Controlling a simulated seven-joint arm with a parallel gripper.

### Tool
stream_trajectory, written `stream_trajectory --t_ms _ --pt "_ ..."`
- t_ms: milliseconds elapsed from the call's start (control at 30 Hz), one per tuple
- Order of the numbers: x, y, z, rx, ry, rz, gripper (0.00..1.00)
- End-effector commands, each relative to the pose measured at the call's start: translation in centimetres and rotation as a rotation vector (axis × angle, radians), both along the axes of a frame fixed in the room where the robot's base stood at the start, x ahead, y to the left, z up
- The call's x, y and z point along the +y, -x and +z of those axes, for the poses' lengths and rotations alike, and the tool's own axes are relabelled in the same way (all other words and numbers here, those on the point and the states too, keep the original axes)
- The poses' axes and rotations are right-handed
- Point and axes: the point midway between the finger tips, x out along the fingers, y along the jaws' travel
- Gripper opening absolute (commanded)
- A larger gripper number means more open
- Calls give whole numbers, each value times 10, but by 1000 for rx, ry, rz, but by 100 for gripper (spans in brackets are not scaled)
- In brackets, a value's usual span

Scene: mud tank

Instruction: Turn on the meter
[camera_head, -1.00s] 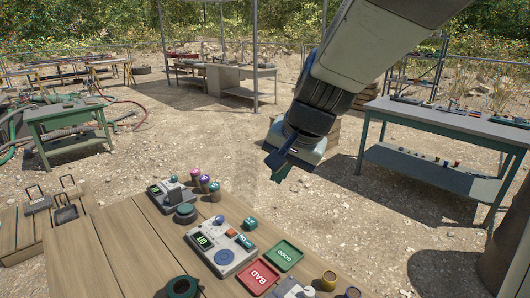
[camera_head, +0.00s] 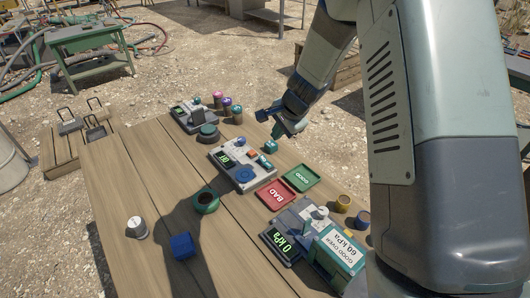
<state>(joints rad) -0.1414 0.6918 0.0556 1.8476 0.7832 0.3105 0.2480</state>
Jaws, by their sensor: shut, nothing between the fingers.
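A grey meter (camera_head: 243,168) with a small lit green display, a blue round knob and orange and blue buttons lies on the wooden table, in the middle of the head view. Its green characters are too small to read surely. A second grey device (camera_head: 191,117) with a small display stands behind it to the left. A third, dark display unit (camera_head: 281,246) at the front right reads "0 kPa". I cannot tell which of them the task means. My gripper (camera_head: 272,124) is shut and empty, in the air near the far right end of the middle meter, apart from it.
A red BAD tray (camera_head: 280,196) and a green GOOD tray (camera_head: 301,179) lie right of the meter. A teal small block (camera_head: 270,146) is near my gripper. A green ring (camera_head: 206,201), grey knob (camera_head: 137,228) and blue cube (camera_head: 182,246) are at the front left.

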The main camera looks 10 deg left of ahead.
Motion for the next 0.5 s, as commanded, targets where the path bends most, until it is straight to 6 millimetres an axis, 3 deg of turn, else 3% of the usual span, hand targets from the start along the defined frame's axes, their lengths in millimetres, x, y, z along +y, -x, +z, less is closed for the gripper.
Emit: stream_trajectory --t_ms 267,500 --pt "1 -1 -3 0 0 1 0" --pt "12 -11 -35 3 0 2 0"
